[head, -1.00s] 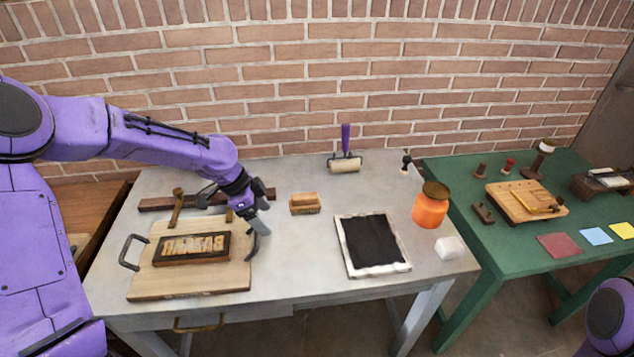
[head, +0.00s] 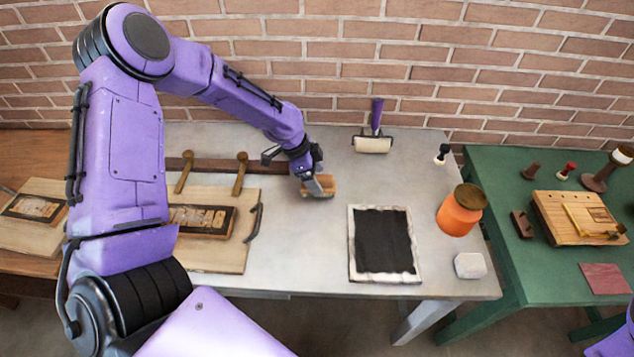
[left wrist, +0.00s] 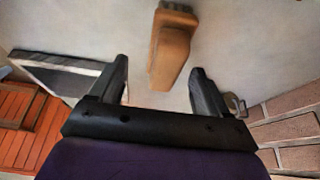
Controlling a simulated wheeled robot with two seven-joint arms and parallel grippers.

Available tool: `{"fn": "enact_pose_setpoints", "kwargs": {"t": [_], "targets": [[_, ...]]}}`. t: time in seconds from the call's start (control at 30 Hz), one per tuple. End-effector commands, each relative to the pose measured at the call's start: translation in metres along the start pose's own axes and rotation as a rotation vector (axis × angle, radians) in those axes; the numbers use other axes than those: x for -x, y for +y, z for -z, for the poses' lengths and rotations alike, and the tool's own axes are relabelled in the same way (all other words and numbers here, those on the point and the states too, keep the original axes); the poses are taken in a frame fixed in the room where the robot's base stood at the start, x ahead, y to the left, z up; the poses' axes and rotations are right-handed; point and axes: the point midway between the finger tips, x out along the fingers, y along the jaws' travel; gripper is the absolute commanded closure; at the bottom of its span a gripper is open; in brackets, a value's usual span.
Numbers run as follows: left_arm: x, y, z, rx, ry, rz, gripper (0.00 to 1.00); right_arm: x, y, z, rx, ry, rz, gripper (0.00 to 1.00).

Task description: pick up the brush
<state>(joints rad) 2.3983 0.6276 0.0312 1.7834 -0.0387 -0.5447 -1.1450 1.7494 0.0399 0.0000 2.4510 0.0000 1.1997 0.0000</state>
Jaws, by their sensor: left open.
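The brush (head: 322,184) has a tan wooden body and lies on the grey table (head: 300,245), between the wooden board and the black pad. My left gripper (head: 316,183) is over it and partly hides it in the head view. In the left wrist view, the brush (left wrist: 171,50) shows between and beyond the two black fingertips of my left gripper (left wrist: 158,82). The jaws are open, with a gap on both sides of the brush. Whether the fingers reach down around it I cannot tell. At the lower right edge a bit of purple shows, but no right gripper.
A wooden board (head: 215,257) with a dark handle and lettered block lies left. A black inking pad (head: 383,245), an orange jar (head: 461,211), a white block (head: 469,265) and a roller (head: 373,142) lie right. A green table (head: 500,205) adjoins. Bare tabletop lies in front of the brush.

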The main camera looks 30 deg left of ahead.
Motion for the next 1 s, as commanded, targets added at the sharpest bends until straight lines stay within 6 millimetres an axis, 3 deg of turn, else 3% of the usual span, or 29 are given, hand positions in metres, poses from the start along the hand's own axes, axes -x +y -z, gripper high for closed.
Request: {"fn": "enact_pose_setpoints", "kwargs": {"t": [0.2,0.43,0.63,1.0], "targets": [[-0.028,-0.001,-0.001,0.001,-0.003,0.0,0.23,0.008,0.0,0.004,-0.001,0.002,0.001,0.55],[-0.031,-0.001,0.0,-0.001,-0.001,0.0,0.23,0.007,0.0,0.004,-0.001,0.001,0.001,0.55],[-0.03,-0.001,0.0,-0.001,-0.001,0.0,0.87,0.007,0.0,0.004,-0.001,0.001,0.001,0.55],[-0.026,-0.001,0.001,0.0,-0.001,0.001,0.87,0.006,0.0,0.003,-0.001,0.001,0.001,0.55]]}}
